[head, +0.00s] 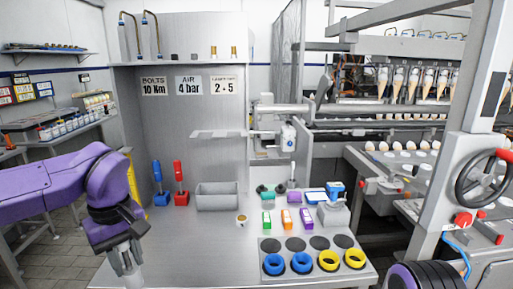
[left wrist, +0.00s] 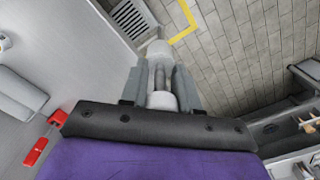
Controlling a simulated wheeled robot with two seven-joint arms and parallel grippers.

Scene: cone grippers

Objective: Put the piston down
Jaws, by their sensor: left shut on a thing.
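My left gripper (head: 124,262) hangs fingers-down at the near left edge of the bench in the head view. In the left wrist view, its two grey fingers (left wrist: 160,85) are closed around a pale piston (left wrist: 157,48) with a darker middle section. The piston's light end sticks out beyond the fingertips. In the head view the arm and gripper hide most of it, and I cannot tell whether it touches the bench. My right gripper is not in view.
The steel bench (head: 190,262) is bare at its front middle. A blue tool (head: 160,190), a red tool (head: 180,190) and a grey bin (head: 217,198) stand behind. A board with blue and yellow rings (head: 313,243) lies at the front right. Tiled floor lies left of the bench.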

